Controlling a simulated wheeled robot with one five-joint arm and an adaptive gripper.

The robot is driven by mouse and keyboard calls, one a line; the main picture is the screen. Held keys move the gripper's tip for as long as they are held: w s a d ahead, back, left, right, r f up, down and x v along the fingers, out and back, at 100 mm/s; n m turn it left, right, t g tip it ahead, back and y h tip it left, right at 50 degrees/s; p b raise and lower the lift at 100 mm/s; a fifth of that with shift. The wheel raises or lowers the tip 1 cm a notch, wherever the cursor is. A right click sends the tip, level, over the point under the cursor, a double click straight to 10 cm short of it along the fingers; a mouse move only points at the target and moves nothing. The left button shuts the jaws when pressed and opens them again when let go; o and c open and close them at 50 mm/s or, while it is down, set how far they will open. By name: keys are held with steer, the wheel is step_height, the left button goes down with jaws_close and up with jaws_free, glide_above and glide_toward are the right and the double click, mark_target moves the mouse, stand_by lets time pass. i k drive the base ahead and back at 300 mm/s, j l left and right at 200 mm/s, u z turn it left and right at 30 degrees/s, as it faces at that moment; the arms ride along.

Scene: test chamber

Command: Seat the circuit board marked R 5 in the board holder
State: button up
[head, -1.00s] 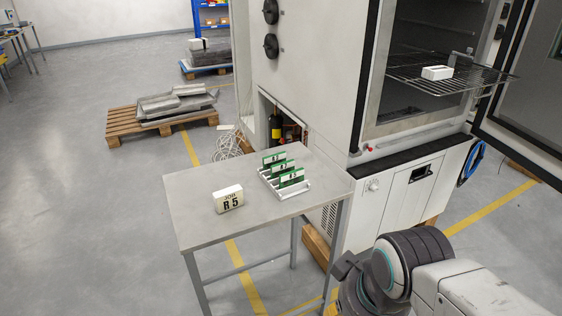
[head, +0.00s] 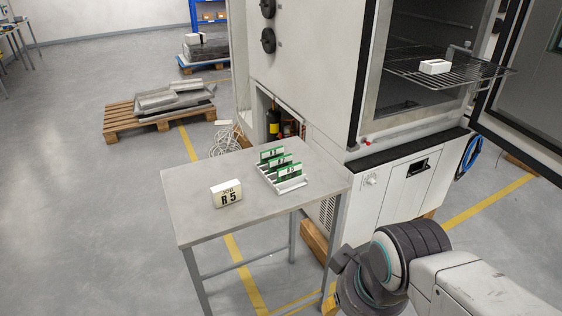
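Several green circuit boards with white label strips stand upright in a white slotted rack (head: 291,184) on the grey table. The front board (head: 288,171) carries dark print too small to read, so I cannot tell which is R 5. A white block sign (head: 227,193) reading "JOB R 5" stands left of the rack. A small white block (head: 435,67) sits on the wire shelf in the open cabinet; I cannot tell if it is the board holder. My gripper (head: 342,262) shows only partly as a dark piece at lower right, apart from the boards; its fingers are not clear.
The table (head: 200,220) stands against the large white cabinet (head: 310,60), its front and left surface clear. The wire shelf (head: 470,78) juts out from the chamber, beside the open door (head: 530,80). A loaded pallet (head: 150,122) lies behind on the floor.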

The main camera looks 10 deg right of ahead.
mark_target(437, 66)
steer(key=z, duration=1.4)
steer(key=u, duration=1.35)
steer(key=i+l+u, duration=0.1)
steer(key=u, duration=0.3)
steer(key=i+l+u, duration=0.1)
steer(key=u, duration=0.3)
steer(key=i+l+u, duration=0.15)
steer(key=u, duration=0.3)
steer(key=l+u, duration=0.2)
steer(key=u, duration=0.2)
